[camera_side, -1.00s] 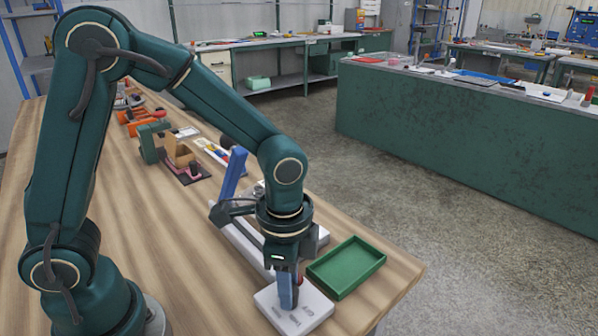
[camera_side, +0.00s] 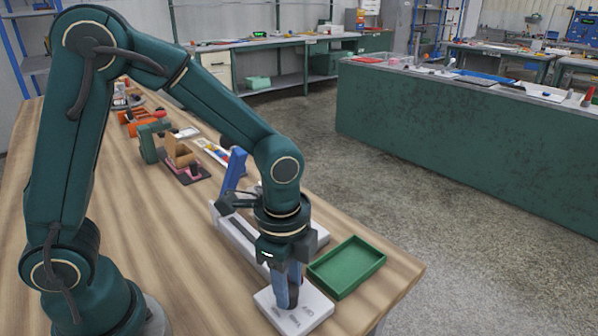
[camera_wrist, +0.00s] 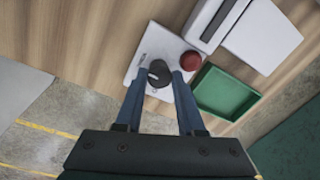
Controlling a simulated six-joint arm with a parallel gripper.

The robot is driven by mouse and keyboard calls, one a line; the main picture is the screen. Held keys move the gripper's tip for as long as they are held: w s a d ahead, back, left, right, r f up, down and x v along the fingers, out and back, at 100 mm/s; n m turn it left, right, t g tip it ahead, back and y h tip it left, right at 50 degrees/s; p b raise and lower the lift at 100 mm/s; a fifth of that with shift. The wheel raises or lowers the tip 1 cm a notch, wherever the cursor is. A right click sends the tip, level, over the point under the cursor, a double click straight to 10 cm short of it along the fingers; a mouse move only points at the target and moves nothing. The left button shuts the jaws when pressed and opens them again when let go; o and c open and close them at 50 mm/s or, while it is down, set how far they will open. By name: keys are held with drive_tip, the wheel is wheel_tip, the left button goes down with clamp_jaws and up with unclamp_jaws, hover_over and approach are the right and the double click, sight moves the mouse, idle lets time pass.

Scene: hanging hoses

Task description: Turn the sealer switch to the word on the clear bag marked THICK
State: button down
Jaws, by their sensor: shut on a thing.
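The sealer is a long white body (camera_side: 233,226) with a raised blue lever (camera_side: 233,171). At its near end is a white switch plate (camera_side: 316,306) with small words, too small to read surely. A dark round switch knob with a pale mark (camera_wrist: 158,72) sits on this plate. My gripper (camera_side: 287,302) points down at the plate, its blue fingers on either side of the knob; the wrist view also shows the fingertips (camera_wrist: 159,76) around it. It is shut on the knob. I cannot pick out the clear bag marked THICK.
A red round button (camera_wrist: 190,61) is close beside the right finger. An empty green tray (camera_side: 346,266) lies right of the sealer, near the table edge. A small green press (camera_side: 150,142) and other items stand farther back. The wooden table (camera_side: 120,200) is clear left of the sealer.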

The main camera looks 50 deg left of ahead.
drive_tip(key=c, duration=0.5)
unclamp_jaws()
drive_tip(key=shift+s, duration=0.1)
drive_tip(key=shift+r, duration=0.15)
drive_tip(key=shift+s+r, duration=0.1)
drive_tip(key=shift+r, duration=2.3)
